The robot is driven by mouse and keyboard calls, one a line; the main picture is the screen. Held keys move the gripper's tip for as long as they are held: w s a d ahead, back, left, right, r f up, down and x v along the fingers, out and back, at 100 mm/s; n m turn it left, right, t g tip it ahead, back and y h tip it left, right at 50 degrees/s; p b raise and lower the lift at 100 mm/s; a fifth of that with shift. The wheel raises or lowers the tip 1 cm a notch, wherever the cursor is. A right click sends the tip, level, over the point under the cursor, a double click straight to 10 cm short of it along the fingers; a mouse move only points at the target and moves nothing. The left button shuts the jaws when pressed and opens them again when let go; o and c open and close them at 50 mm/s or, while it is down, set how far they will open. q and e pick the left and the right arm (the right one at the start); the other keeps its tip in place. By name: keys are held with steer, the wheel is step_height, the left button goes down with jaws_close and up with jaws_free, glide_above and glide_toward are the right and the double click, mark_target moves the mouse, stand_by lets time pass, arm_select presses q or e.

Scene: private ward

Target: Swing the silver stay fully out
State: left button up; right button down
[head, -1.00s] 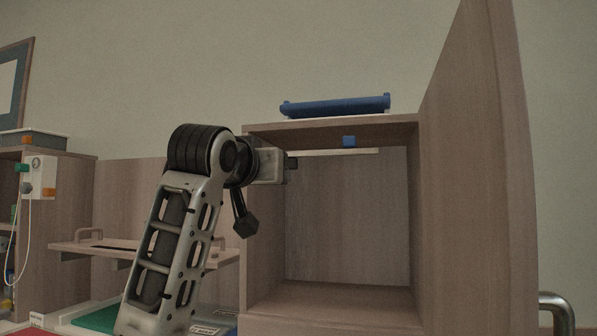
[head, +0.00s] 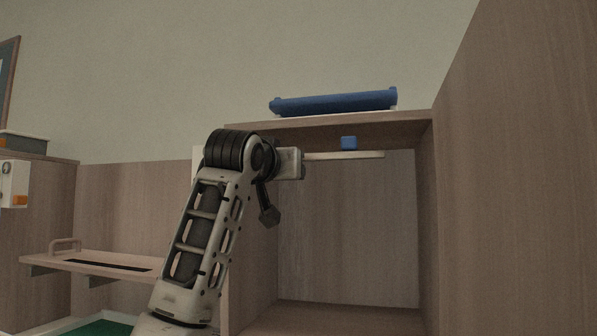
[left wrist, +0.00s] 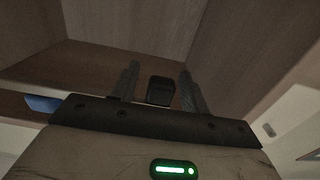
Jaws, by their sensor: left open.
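A thin pale bar (head: 345,155) runs level under the top of the open cabinet in the head view. It may be the silver stay; I cannot tell for certain. A small blue block (head: 348,143) shows just above it. My left gripper (head: 302,163) is at the cabinet's upper left, by the bar's left end; its fingers are hidden there. In the left wrist view the two fingers (left wrist: 159,88) stand apart, open. A dark block (left wrist: 160,91) shows between them; I cannot tell what it is or whether it touches them. My right gripper is out of view.
The cabinet (head: 345,117) has a tall wooden panel (head: 500,200) close on the right. A blue roll-like object (head: 335,102) lies on top. A wooden tray with a handle (head: 100,262) is at the left. The cabinet's lower interior is clear.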

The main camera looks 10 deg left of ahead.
arm_select(q)
steer(key=shift+w, duration=0.45)
jaws_close()
steer(key=shift+s, duration=0.1)
